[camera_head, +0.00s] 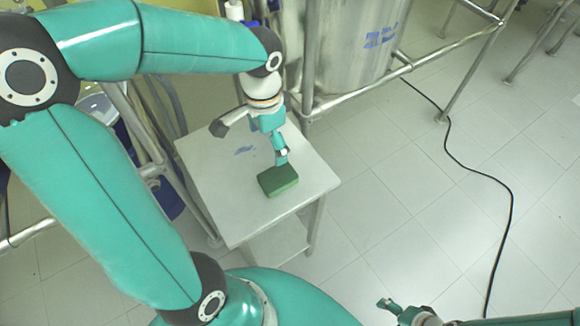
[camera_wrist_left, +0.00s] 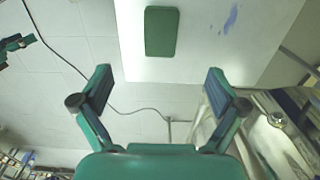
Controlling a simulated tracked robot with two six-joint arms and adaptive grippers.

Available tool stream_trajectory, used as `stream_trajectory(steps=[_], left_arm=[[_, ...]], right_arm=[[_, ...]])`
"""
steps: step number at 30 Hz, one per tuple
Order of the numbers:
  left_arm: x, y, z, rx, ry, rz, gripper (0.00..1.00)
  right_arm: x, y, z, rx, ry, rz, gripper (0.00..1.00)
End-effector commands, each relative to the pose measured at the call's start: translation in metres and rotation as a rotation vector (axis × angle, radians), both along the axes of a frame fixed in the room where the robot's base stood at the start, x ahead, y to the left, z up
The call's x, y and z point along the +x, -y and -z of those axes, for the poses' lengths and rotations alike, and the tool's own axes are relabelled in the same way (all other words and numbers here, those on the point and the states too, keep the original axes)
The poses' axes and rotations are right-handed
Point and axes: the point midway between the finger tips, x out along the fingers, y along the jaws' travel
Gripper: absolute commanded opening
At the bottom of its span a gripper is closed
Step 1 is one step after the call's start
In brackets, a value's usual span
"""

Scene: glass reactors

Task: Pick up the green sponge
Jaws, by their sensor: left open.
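My left gripper (camera_head: 281,157) is above the table, close to the sponge's far side in the head view. In the left wrist view its two fingers (camera_wrist_left: 160,92) are wide apart with nothing between them, and the sponge is beyond the tips. My right gripper (camera_head: 390,306) is low at the bottom of the head view, away from the table; its opening is unclear.
A black cable (camera_head: 480,165) runs over the tiled floor at right. A blue mark (camera_head: 243,150) is on the tabletop, which is otherwise mostly clear.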

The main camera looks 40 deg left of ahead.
Motion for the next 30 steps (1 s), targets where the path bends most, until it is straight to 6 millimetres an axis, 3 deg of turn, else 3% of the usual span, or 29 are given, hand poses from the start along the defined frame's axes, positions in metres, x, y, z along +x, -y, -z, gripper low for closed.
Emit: stream_trajectory(steps=[5,18,26,30], left_arm=[[0.001,0.002,0.018,0.000,-0.005,0.007,0.97],[0.002,0.002,0.105,0.000,-0.005,0.008,0.97],[0.003,0.002,0.121,-0.001,-0.003,0.007,0.97],[0.006,0.002,0.138,-0.002,-0.006,0.007,0.97]], right_arm=[[0.000,0.000,0.001,0.000,0.000,0.000,0.72],[0.000,0.000,0.006,0.000,0.000,0.000,0.72],[0.000,0.000,0.006,0.000,0.000,0.000,0.72],[0.000,0.000,0.004,0.000,0.000,0.000,0.72]])
